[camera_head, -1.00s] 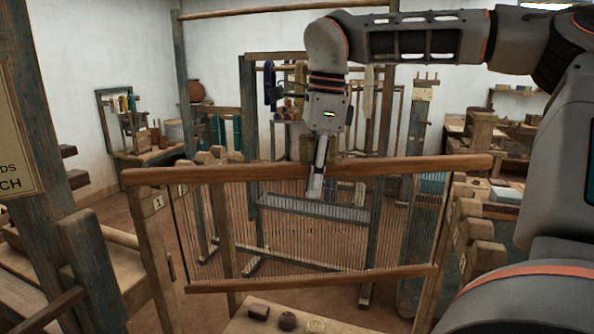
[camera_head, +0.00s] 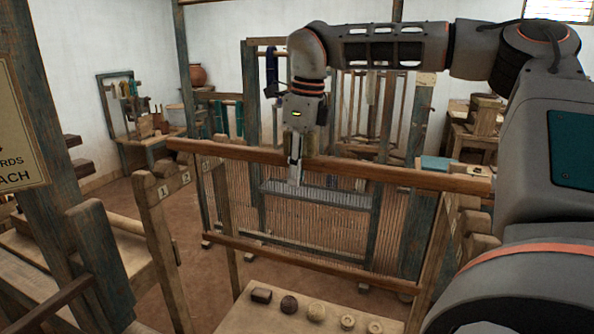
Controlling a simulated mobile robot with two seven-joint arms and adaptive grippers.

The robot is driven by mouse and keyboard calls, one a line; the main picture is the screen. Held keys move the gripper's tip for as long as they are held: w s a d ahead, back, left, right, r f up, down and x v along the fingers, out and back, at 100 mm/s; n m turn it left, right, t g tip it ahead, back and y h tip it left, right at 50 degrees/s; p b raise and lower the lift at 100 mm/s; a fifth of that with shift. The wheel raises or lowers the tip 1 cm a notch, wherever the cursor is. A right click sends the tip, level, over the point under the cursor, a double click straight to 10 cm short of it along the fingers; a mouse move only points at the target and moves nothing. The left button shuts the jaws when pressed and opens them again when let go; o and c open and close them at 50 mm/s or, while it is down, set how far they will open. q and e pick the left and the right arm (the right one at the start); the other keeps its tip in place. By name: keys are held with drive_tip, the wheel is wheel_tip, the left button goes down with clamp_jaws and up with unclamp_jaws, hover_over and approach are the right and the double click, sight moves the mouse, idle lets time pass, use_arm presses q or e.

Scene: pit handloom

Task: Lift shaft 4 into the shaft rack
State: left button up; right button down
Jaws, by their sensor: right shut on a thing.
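A shaft hangs from my right gripper (camera_head: 297,170). It has a round wooden top bar (camera_head: 400,175), a screen of thin upright heddles and a thinner lower bar (camera_head: 330,267). My right gripper is shut on the top bar, left of its middle. The top bar slopes down to the right. The shaft rack has a numbered wooden left support (camera_head: 152,215) and a stepped right support (camera_head: 470,222). The bar's left end shows just above the left support; I cannot tell whether it touches. The right end is partly hidden by my arm. My left gripper is not in view.
A low wooden board (camera_head: 270,312) with several round pieces and a dark block is in front below. A blue-green post (camera_head: 100,265) and a sign (camera_head: 22,135) stand at the near left. Another loom frame (camera_head: 250,100) stands behind the shaft.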

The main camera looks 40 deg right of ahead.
drive_tip(key=shift+f+b, duration=1.65)
drive_tip(key=shift+f, duration=0.7)
drive_tip(key=c, duration=1.9)
unclamp_jaws()
drive_tip(key=r, duration=0.4)
drive_tip(key=s+r, duration=0.1)
drive_tip(key=r, duration=0.7)
drive_tip(key=shift+s+d, duration=0.2)
drive_tip(key=shift+d, duration=0.15)
